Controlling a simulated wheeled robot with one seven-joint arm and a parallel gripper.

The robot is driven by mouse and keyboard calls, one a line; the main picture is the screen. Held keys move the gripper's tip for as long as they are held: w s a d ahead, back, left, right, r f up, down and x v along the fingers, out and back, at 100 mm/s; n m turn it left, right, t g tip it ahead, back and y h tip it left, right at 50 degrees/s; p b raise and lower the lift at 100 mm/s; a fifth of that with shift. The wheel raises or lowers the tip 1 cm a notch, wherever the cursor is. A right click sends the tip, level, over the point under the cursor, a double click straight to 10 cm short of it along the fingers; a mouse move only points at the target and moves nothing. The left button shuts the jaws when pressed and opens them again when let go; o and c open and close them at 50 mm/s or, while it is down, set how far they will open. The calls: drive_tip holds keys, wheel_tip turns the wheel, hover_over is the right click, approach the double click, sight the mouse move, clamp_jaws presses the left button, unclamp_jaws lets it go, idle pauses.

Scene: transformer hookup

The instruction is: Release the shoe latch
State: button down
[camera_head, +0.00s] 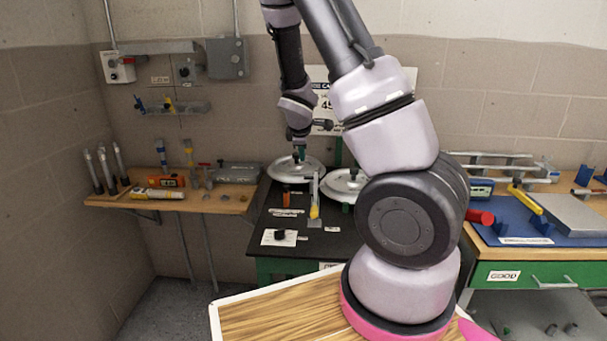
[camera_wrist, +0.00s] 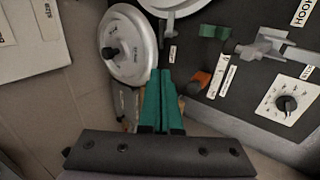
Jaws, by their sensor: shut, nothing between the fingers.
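My gripper (camera_head: 299,153) is over the left silver round lid at the back of the black bench top. In the wrist view its green fingers (camera_wrist: 162,74) are together and empty. They overlap the picture near the edge of a silver disc (camera_wrist: 122,63) with a black knob. A small orange piece (camera_wrist: 198,84) with a dark end lies just right of the fingers; it shows in the head view too (camera_head: 286,199). A grey clamp-like fitting (camera_wrist: 270,46) is farther right. I cannot tell which part is the shoe latch.
A second round lid (camera_head: 349,180) stands beside the first. A dial plate (camera_head: 279,237) is at the bench front. A wooden shelf (camera_head: 225,203) with tools is at left. A blue-matted bench (camera_head: 520,225) is at right. My arm hides part of the middle.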

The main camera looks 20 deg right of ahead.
drive_tip(key=x, duration=1.2)
drive_tip(key=shift+w+a+m+g+h, duration=0.2)
drive_tip(key=shift+m+g+h, duration=0.25)
drive_tip(key=shift+m, duration=0.65)
drive_tip(key=shift+w+m+g+h, duration=0.25)
drive_tip(key=shift+w+m+h, duration=0.2)
drive_tip(key=shift+m, duration=0.45)
drive_tip(key=m, duration=0.1)
drive_tip(key=m+g+h, duration=0.1)
drive_tip(key=m, duration=0.1)
drive_tip(key=w+m+g, duration=0.1)
drive_tip(key=shift+w+d+m+h, duration=0.1)
drive_tip(key=shift+d+m+h, duration=0.2)
drive_tip(key=shift+d, duration=0.05)
drive_tip(key=m, duration=0.1)
drive_tip(key=m+g, duration=0.2)
drive_tip(key=shift+w+d+m, duration=0.3)
drive_tip(key=shift+w+d, duration=0.05)
drive_tip(key=shift+w, duration=0.05)
drive_tip(key=m+g, duration=0.2)
drive_tip(key=d+m, duration=0.1)
drive_tip(key=m, duration=0.1)
drive_tip(key=shift+w+d+g, duration=0.1)
drive_tip(key=shift+w+g, duration=0.2)
drive_tip(key=shift+g, duration=0.1)
drive_tip(key=shift+s, duration=0.15)
